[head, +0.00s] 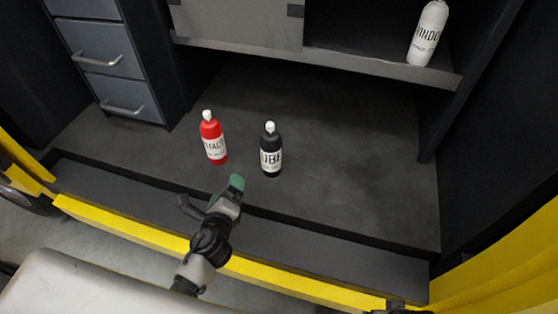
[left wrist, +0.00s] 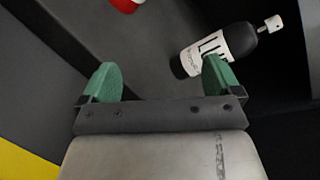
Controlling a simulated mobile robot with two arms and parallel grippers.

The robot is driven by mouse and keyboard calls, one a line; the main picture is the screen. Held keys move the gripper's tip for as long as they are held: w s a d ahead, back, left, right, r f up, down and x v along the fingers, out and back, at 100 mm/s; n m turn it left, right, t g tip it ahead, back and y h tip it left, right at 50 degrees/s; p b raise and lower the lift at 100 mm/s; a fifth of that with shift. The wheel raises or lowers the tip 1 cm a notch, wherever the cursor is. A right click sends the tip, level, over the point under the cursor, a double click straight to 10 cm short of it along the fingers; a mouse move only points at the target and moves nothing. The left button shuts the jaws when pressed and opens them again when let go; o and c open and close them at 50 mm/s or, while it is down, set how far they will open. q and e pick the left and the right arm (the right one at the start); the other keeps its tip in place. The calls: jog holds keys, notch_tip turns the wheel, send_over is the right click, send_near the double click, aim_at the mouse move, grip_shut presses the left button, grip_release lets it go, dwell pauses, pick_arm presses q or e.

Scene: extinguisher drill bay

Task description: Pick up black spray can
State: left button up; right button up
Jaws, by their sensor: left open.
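The black spray can (head: 271,150) with a white label and white cap stands upright on the dark bay floor, near its front edge. In the left wrist view the black spray can (left wrist: 242,40) shows at the upper right, partly hidden by the right-hand green finger. My left gripper (head: 233,190) is in front of the can and a little to its left. It is open, and between its green fingers (left wrist: 160,78) there is only grey floor. My right gripper's fingers do not show.
A red bottle (head: 214,142) stands just left of the black can; its edge also shows in the left wrist view (left wrist: 124,4). A white can (head: 428,35) stands on the raised shelf (head: 340,62). Grey drawers (head: 103,55) are at left. A yellow-edged sill (head: 140,228) runs along the front.

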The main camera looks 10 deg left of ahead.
aim_at(266, 160)
pick_arm(q)
jog(key=w+d+m+t+h, duration=0.1)
jog(key=m, duration=0.3)
jog(key=w+d+r+m+h+b, duration=0.1)
jog(key=d+m+h, duration=0.1)
jog(key=m, duration=0.2)
jog(key=w+d+r+m+t+h, duration=0.1)
jog(key=w+d+m, duration=0.1)
jog(key=m, duration=0.2)
jog(key=shift+t+h, duration=0.3)
jog(key=shift+w+d+m+h, duration=0.15)
jog(key=shift+d+m+h, duration=0.2)
jog(key=shift+m, duration=0.95)
jog(key=w, duration=0.2)
jog(key=w+d, duration=0.1)
jog(key=w, duration=0.1)
jog(key=shift+w, duration=0.85)
jog(key=w, duration=0.1)
jog(key=w+b, duration=0.1)
jog(key=w+d, duration=0.1)
jog(key=w, duration=0.1)
jog(key=shift+f, duration=0.4)
jog(key=shift+w, duration=0.45)
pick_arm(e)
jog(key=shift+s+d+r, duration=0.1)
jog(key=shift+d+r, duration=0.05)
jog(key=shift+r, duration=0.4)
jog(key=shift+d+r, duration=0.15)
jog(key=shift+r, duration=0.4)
